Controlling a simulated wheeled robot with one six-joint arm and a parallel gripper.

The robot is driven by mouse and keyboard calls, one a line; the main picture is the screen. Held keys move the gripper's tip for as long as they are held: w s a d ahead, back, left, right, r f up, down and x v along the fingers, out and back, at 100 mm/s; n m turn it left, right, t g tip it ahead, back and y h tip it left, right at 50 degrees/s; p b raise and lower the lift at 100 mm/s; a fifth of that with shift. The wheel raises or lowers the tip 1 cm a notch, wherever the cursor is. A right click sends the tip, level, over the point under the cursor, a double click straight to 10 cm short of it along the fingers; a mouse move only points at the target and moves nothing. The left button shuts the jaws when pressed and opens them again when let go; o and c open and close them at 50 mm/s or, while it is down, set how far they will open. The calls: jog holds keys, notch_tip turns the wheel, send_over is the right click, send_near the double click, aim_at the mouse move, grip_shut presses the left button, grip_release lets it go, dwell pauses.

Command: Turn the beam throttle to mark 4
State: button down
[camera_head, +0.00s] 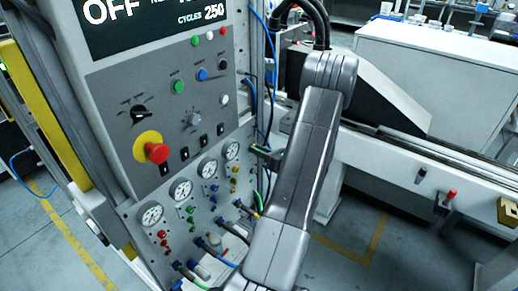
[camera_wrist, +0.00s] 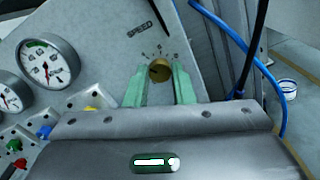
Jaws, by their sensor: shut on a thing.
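A round brass-coloured knob (camera_wrist: 160,71) sits on the grey panel in the wrist view, with small marks around its upper side and the word SPEED to its upper left. The marks are too small to read surely, and I cannot tell which one the knob points to. My gripper (camera_wrist: 160,77) has its two green fingers on either side of the knob and is shut on it. In the head view my gripper (camera_head: 266,154) is at the panel's right edge, partly hidden by my arm, and the knob cannot be made out there.
A red emergency button (camera_head: 157,152) on a yellow collar, a black rotary switch (camera_head: 139,112) and several gauges (camera_head: 181,188) are on the panel to the left. Blue and black cables (camera_wrist: 262,65) run close on the right. A long machine bed (camera_head: 420,160) stands right.

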jog(key=shift+m, duration=0.6)
jog(key=c, duration=1.2)
grip_release()
jog(key=shift+c, duration=0.2)
jog(key=b+v, duration=0.2)
jog(key=v, duration=1.2)
